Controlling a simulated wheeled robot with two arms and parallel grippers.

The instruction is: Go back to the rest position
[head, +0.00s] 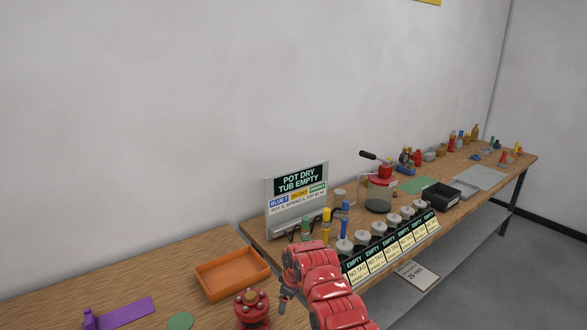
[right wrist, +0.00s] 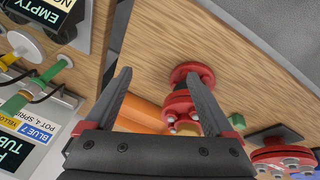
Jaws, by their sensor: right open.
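My right arm comes up from the bottom of the head view, with its gripper (head: 285,298) pointing down over the wooden bench, right of a red valve body (head: 252,310). In the right wrist view the right gripper (right wrist: 157,76) is open, with nothing between its fingertips. A red flanged valve (right wrist: 180,103) shows partly behind one finger; whether they touch I cannot tell. Another red flanged part (right wrist: 283,160) is at the lower right of that view. My left gripper is not in view.
An orange tray (head: 232,276) stands left of my gripper. A purple part (head: 125,313) and a green disc (head: 180,321) lie farther left. A sign (head: 297,190) and a row of labelled pots (head: 392,228) stand on the adjoining bench.

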